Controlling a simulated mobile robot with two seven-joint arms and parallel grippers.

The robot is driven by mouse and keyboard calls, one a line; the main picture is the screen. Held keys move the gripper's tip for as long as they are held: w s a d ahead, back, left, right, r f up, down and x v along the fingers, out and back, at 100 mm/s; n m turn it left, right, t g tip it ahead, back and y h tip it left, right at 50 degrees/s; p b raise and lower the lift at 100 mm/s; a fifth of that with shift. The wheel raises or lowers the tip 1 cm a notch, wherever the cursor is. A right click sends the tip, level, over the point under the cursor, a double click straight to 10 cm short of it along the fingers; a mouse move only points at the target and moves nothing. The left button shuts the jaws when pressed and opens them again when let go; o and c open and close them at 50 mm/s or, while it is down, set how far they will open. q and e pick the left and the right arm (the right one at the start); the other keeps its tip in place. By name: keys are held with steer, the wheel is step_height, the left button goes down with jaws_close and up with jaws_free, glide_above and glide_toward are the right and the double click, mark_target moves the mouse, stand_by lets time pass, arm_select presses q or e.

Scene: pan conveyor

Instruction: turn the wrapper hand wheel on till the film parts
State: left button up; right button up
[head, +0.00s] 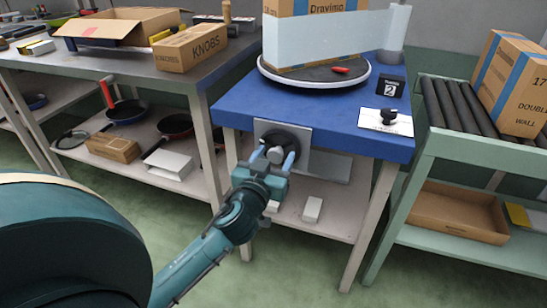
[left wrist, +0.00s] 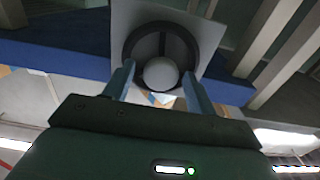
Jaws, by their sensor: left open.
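The wrapper hand wheel (head: 298,139) is a dark ring with a pale round knob (head: 275,154), on a grey plate at the front of the blue table. My left gripper (head: 274,160) is open in front of the wheel, its blue fingers on either side of the knob. The left wrist view shows the wheel (left wrist: 198,45) and the knob (left wrist: 161,74) between the fingertips; I cannot tell whether they touch it. Above, a cardboard box (head: 290,8) stands on the round turntable (head: 290,84). Pale film (head: 325,38) spans from the box to a roll (head: 397,22). My right gripper is not seen.
The blue table (head: 240,110) carries a red-handled item (head: 341,70), a black number 2 sign (head: 390,86) and a white plate with a black knob (head: 387,120). A roller conveyor (head: 455,105) with boxes stands right. A bench with a KNOBS box (head: 190,47) stands left.

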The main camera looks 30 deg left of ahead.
arm_select(q)
steer(key=c, duration=1)
steer(key=shift+o, duration=0.2)
steer(key=m+p, duration=0.2)
steer(key=m, duration=0.1)
steer(key=shift+m+p, duration=0.4)
steer(key=shift+m, duration=0.9)
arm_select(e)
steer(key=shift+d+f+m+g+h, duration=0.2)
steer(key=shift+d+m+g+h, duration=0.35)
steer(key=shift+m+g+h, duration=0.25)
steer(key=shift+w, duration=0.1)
arm_select(q)
steer(key=o, duration=1)
steer(key=shift+c, duration=0.2)
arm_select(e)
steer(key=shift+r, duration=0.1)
